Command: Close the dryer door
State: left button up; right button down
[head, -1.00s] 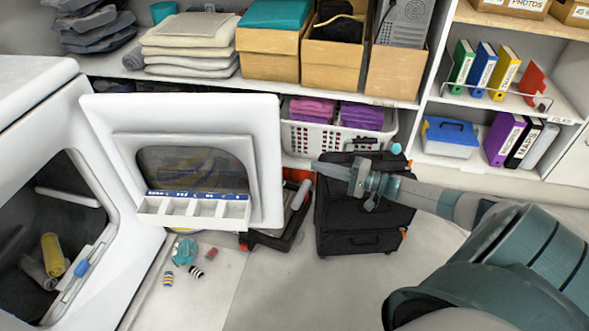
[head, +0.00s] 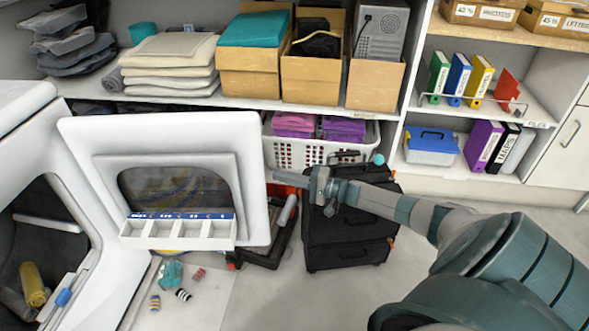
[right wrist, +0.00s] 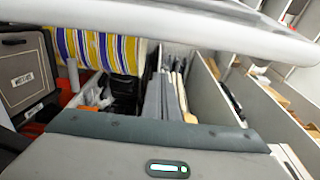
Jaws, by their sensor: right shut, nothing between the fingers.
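The dryer door (head: 258,155) is a white panel with a dark window and a compartment strip low on its face. It stands wide open, to the right of the dryer body (head: 75,170), whose dark drum opening shows at left. My right gripper (head: 283,177) is shut and empty, its tip pointing left at the door's free right edge. The tip looks very close to that edge; I cannot tell whether they touch. In the right wrist view a pale bar, apparently the door's edge (right wrist: 180,22), crosses the top. My left gripper is not in view.
A black case (head: 345,235) and a toolbox (head: 265,245) stand on the floor behind the door and gripper. Small items, including striped ones (head: 183,295), lie on the floor below the door. Shelves hold boxes (head: 255,75), a basket (head: 300,152) and binders. Floor at centre front is clear.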

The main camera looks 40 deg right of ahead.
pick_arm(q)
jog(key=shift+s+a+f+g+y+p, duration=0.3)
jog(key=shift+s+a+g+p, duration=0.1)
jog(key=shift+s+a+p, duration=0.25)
pick_arm(e)
jog(key=shift+s+a, duration=0.25)
jog(key=shift+a, duration=0.75)
jog(key=shift+s+a, duration=0.2)
jog(key=shift+a, duration=0.75)
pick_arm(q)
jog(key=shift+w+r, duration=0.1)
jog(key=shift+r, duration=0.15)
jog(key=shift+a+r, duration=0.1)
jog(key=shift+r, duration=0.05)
pick_arm(e)
jog(key=shift+s+a, duration=0.1)
jog(key=shift+s, duration=0.1)
